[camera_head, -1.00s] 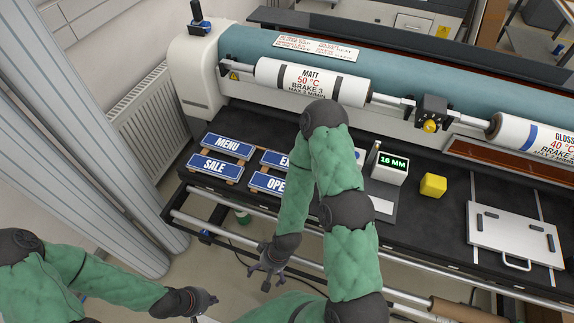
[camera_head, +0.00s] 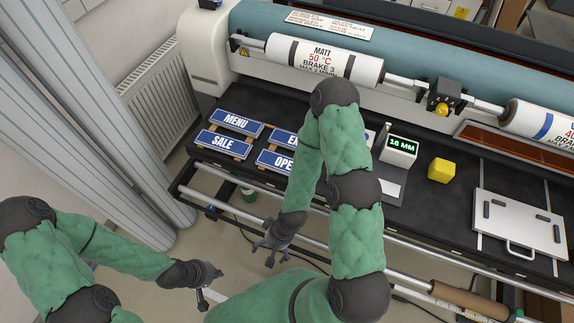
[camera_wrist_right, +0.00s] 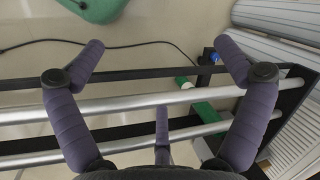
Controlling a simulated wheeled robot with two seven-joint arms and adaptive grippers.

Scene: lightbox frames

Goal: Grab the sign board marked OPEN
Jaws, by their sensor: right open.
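The OPEN sign board (camera_head: 272,161) is a blue plate with white letters on the black machine table. In the head view my right arm hides its right end, so only "OPE" reads. The MENU board (camera_head: 236,123), SALE board (camera_head: 223,143) and a partly hidden board starting with "E" (camera_head: 282,138) lie beside it. My right gripper (camera_head: 273,249) is below and in front of the table edge, apart from the boards. The right wrist view shows its fingers (camera_wrist_right: 160,58) spread and empty. My left gripper (camera_head: 208,285) hangs at the lower left; its finger opening is unclear.
Metal rails (camera_head: 230,209) run along the table's front, close to my right gripper; they also cross the right wrist view (camera_wrist_right: 130,104). A yellow block (camera_head: 441,170), a 16 MM display (camera_head: 400,147) and a metal plate with a handle (camera_head: 520,222) stand further right.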

